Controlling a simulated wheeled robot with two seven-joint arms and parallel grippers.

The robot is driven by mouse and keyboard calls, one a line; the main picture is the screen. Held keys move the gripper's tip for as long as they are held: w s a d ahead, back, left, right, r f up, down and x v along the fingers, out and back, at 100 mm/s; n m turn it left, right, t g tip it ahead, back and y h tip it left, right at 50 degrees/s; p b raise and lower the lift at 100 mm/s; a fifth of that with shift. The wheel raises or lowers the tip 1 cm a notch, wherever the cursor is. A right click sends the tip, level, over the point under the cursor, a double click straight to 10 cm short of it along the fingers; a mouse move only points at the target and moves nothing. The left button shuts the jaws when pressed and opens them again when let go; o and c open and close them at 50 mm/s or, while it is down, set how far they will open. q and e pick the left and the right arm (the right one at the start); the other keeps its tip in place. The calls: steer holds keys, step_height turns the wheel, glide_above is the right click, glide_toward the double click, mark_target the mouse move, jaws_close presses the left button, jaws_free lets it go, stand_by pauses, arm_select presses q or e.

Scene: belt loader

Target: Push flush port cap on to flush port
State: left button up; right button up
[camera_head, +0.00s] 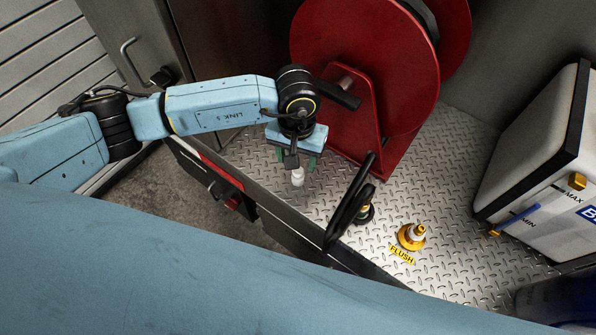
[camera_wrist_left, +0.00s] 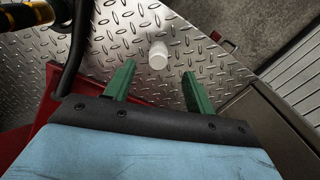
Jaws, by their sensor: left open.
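The flush port cap is a small white cylinder (camera_head: 297,178) standing out below my left gripper, over the diamond-plate deck; it also shows in the left wrist view (camera_wrist_left: 158,55). My left gripper (camera_head: 298,158) is open above it, and its green fingers (camera_wrist_left: 159,70) lie to either side of and short of the cap in the wrist view. No finger visibly touches it. The flush port (camera_head: 411,237) is a gold fitting with a pale top, to the right on the deck, beside a yellow FLUSH label (camera_head: 402,254). My right gripper is not in view.
A black handle (camera_head: 349,208) and a dark fitting (camera_head: 364,213) stand between cap and flush port. A red reel (camera_head: 365,55) rises behind. A white tank (camera_head: 535,160) with MAX and MIN marks is at right. The deck's front edge is near the cap.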

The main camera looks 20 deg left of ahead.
mark_target(298, 171)
arm_select(q)
steer(key=shift+f, duration=0.85)
steer(key=shift+d+f+p, duration=0.1)
steer(key=shift+f+p, duration=0.7)
steer(key=shift+f, duration=1.9)
steer(key=shift+c, duration=0.3)
steer(key=c, duration=1)
